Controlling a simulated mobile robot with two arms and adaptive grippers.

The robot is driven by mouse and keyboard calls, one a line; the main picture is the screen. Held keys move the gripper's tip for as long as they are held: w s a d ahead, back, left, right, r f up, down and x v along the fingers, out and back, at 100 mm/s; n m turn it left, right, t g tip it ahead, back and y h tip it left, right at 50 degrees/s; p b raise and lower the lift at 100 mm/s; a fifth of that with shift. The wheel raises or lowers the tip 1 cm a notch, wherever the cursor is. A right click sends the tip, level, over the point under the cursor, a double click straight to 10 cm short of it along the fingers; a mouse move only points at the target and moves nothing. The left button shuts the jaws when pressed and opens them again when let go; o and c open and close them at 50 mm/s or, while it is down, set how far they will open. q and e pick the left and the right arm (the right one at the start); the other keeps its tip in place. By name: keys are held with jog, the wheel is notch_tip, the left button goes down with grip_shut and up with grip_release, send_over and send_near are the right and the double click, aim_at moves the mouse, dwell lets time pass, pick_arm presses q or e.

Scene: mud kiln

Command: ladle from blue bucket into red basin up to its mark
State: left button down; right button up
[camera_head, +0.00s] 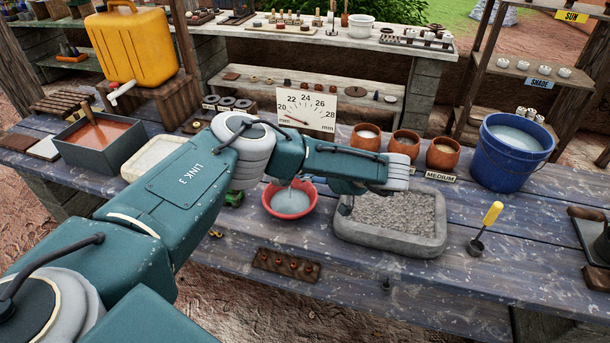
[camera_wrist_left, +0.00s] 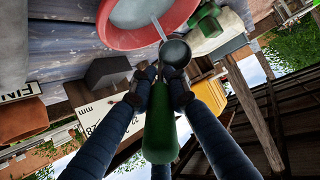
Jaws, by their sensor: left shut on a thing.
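The blue bucket (camera_head: 512,152) stands at the right of the table with pale liquid inside. The red basin (camera_head: 290,203) holds pale liquid; it also shows in the left wrist view (camera_wrist_left: 112,32). My left gripper (camera_wrist_left: 158,82) is shut on the green handle of a ladle (camera_wrist_left: 160,130). The ladle's dark cup is beside the basin's rim in that view, with a thin pale streak between cup and basin that looks like a stream. In the head view my arm hides the gripper and most of the ladle. My right gripper is not seen.
A dial card (camera_head: 306,108) marked 20 to 28 mm has its red needle near the low end. A grey gravel tray (camera_head: 437,240) sits right of the basin. Orange pots (camera_head: 404,145) line the back.

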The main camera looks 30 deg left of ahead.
pick_arm(q)
jog(key=shift+s+d+f+t+y+b, duration=0.2)
jog(key=shift+f+y+b, duration=0.35)
jog(key=shift+b, duration=0.55)
jog(key=shift+w+d+f+t+y+b, duration=0.1)
jog(key=shift+d+f+y+b, duration=0.2)
jog(key=shift+y+b, duration=0.6)
jog(key=shift+s+d+f+t+y+b, duration=0.15)
jog(key=shift+f+y+b, duration=0.35)
jog(key=shift+b, duration=0.75)
jog(key=shift+w+d+f+y+b, duration=0.1)
jog(key=shift+d+f+y+b, duration=0.05)
jog(key=shift+d+y+b, duration=0.15)
jog(key=shift+f+y, duration=0.1)
jog(key=shift+y, duration=0.25)
jog(key=shift+d, duration=0.15)
